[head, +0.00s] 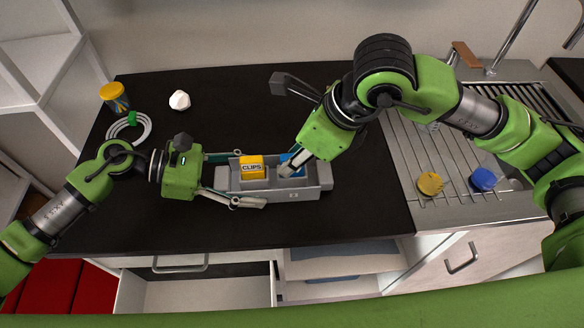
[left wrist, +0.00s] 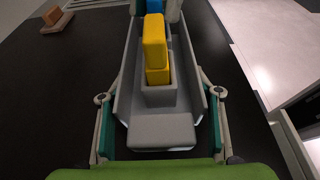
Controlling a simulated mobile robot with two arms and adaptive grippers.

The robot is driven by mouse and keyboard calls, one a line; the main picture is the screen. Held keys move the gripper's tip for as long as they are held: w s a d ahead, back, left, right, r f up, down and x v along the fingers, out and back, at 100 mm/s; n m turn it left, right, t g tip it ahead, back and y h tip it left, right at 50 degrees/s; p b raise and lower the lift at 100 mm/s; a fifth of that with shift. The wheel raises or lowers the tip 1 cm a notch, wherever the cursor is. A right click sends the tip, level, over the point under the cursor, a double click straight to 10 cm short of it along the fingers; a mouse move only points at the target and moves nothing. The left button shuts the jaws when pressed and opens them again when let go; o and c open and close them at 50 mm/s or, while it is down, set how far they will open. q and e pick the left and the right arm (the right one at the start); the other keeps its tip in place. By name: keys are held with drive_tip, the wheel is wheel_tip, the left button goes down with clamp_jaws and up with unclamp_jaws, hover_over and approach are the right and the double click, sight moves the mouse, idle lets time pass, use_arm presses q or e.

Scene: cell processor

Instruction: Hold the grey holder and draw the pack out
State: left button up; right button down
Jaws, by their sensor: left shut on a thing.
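The grey holder (head: 313,194) is a long open tray lying on the black counter; it also fills the middle of the left wrist view (left wrist: 160,130). A yellow pack marked CLIPS (head: 251,167) stands upright in its left compartment and shows in the left wrist view (left wrist: 155,45). A blue pack (head: 297,158) sits in the part to its right, mostly hidden by my right gripper. My left gripper (head: 234,179) is shut on the holder's left end, one finger along each long side. My right gripper (head: 290,169) reaches down at the blue pack; its grip is hidden.
A yellow tub (head: 115,97), a coiled white cable (head: 130,128) and a white faceted object (head: 179,99) stand at the back left. A steel drainer (head: 410,150) with a yellow (head: 430,183) and a blue item (head: 482,180) lies right. A drawer (head: 195,293) is open below the counter.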

drive_tip(key=shift+w+r, duration=0.1)
idle(0.3)
use_arm(q)
drive_tip(key=shift+a+f, duration=0.1)
drive_tip(key=shift+f, duration=0.15)
use_arm(e)
drive_tip(key=shift+w+r, duration=0.1)
drive_tip(key=shift+r, duration=0.8)
use_arm(q)
drive_tip(key=shift+f, duration=0.1)
use_arm(e)
wheel_tip(320, 180, up, 4)
drive_tip(key=shift+f, duration=0.25)
use_arm(q)
drive_tip(key=shift+s, duration=0.1)
use_arm(e)
drive_tip(key=shift+r, duration=0.95)
drive_tip(key=shift+r, duration=0.1)
use_arm(q)
drive_tip(key=shift+r, duration=0.25)
use_arm(e)
wheel_tip(320, 180, up, 7)
